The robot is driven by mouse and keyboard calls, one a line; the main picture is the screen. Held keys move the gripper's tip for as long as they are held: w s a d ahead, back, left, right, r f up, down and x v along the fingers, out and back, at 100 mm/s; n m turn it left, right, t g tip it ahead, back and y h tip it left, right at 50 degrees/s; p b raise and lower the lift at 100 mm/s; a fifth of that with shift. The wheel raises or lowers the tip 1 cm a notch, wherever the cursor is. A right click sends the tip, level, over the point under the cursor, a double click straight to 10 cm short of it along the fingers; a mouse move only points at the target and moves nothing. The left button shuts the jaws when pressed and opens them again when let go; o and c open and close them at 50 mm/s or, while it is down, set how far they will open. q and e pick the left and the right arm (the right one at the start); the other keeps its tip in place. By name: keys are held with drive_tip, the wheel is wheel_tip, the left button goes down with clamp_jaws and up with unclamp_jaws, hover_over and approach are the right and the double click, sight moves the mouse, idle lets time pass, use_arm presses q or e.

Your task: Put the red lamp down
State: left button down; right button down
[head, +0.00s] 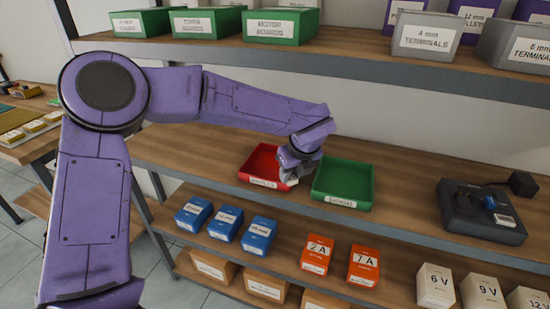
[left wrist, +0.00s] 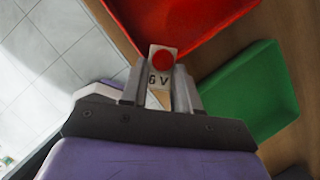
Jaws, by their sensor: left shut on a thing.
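The red lamp (left wrist: 162,62) shows in the left wrist view as a small pale block with a round red top and a "6 V" marking. My left gripper (left wrist: 158,88) is shut on it, with a finger on either side. In the head view my left gripper (head: 291,177) is at the front right part of the red tray (head: 259,162), close to the green tray (head: 343,183). The lamp is hard to make out there. The gripper covers part of the red tray and its label. I cannot tell whether the lamp touches anything. My right gripper is not in view.
A dark device (head: 482,213) stands right of the trays on the wooden shelf (head: 405,190). Blue boxes (head: 226,224), orange boxes (head: 317,254) and white voltage boxes (head: 436,285) stand below. The upper shelf (head: 340,52) overhangs behind. Bare shelf lies between green tray and device.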

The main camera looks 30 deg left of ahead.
use_arm(q)
drive_tip(key=p, duration=0.3)
hover_over(273, 169)
drive_tip(key=d, duration=0.1)
drive_tip(key=shift+s+d, duration=0.2)
drive_tip(key=shift+s, duration=0.15)
wheel_tip(273, 169, down, 4)
drive_tip(key=shift+w+a+r+p, duration=0.1)
drive_tip(key=shift+r+p, duration=0.15)
drive_tip(key=shift+p, duration=0.55)
drive_tip(key=shift+f, duration=0.1)
drive_tip(key=c, duration=0.8)
unclamp_jaws()
drive_tip(key=b+v, duration=0.2)
drive_tip(key=v, duration=0.4)
drive_tip(key=shift+r, duration=0.35)
drive_tip(key=shift+d+r, duration=0.25)
drive_tip(key=shift+r, duration=0.15)
